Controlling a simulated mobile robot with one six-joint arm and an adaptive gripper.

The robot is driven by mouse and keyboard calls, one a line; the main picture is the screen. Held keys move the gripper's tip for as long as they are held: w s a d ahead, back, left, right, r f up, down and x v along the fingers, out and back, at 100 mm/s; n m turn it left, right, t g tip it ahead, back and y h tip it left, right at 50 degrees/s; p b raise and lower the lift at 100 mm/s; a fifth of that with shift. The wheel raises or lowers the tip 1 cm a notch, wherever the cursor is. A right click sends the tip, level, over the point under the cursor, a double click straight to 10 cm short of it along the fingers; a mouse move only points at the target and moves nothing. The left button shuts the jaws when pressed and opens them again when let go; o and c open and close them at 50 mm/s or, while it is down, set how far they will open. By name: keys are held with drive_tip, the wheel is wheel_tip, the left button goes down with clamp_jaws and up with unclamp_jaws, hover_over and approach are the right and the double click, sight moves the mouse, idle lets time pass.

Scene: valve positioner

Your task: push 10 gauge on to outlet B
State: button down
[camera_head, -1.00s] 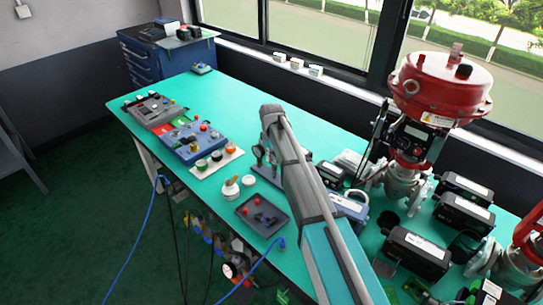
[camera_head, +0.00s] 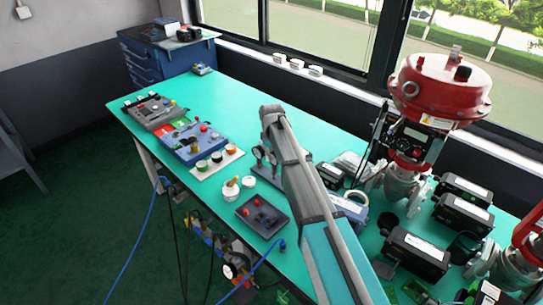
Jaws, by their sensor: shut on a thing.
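My arm reaches in from the lower right and bends at a grey joint high in the middle of the picture. I cannot read any "10" or "B" marking, so I cannot tell which is the 10 gauge or outlet B.
A dark tray (camera_head: 241,210) with several small parts lies near the front edge. A white pot (camera_head: 230,191), round fittings on a white strip (camera_head: 217,157) and a blue box (camera_head: 195,147) are left. Red-topped valve (camera_head: 440,88) and black boxes (camera_head: 416,254) crowd the right.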

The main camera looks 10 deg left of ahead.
drive_tip(key=shift+r+p, duration=1.9)
drive_tip(key=shift+r, duration=0.1)
drive_tip(key=shift+s, duration=0.1)
